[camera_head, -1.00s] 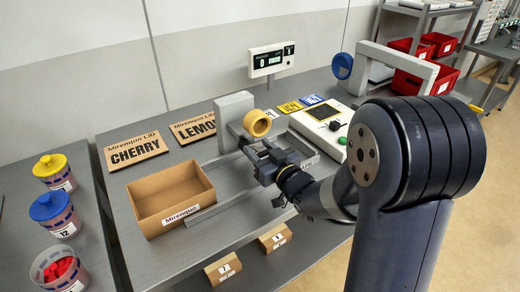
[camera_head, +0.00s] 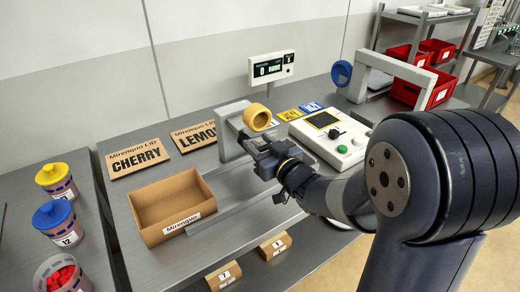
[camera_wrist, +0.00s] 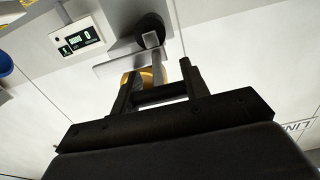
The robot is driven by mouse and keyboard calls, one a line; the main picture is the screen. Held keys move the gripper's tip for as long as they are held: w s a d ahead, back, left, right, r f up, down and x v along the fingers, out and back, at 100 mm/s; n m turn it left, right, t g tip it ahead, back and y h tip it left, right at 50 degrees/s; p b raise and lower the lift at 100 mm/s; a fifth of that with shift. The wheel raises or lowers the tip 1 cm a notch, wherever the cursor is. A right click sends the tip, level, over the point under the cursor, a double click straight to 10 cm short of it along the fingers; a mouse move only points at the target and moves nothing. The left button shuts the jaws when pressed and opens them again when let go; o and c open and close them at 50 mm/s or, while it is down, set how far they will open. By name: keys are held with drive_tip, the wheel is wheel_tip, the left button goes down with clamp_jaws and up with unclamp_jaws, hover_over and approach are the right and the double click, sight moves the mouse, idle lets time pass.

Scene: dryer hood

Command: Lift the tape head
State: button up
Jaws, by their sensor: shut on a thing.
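The tape head shows in the head view as a yellow tape roll (camera_head: 257,117) at a grey upright frame (camera_head: 234,122), behind the open carton. My gripper (camera_head: 246,138) is right below and in front of the roll, shut on the tape head; the exact spot it holds is hard to make out. In the wrist view the yellow roll (camera_wrist: 146,76) shows partly behind my gripper's fingers (camera_wrist: 157,82), with a grey bar and a black round part (camera_wrist: 149,27) beyond. The fingers hide part of the roll.
An open carton (camera_head: 168,232) stands at the left front on the table (camera_head: 120,245). CHERRY (camera_head: 138,157) and LEMON (camera_head: 195,136) boards lie behind it. A white control box (camera_head: 330,135) is to the right. A display (camera_head: 271,67) stands at the back.

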drive_tip(key=shift+r, duration=0.35)
drive_tip(key=o, duration=1.4)
drive_tip(key=shift+f, duration=0.1)
drive_tip(key=b+v, duration=0.1)
drive_tip(key=v, duration=1)
drive_tip(key=shift+w+a, duration=0.15)
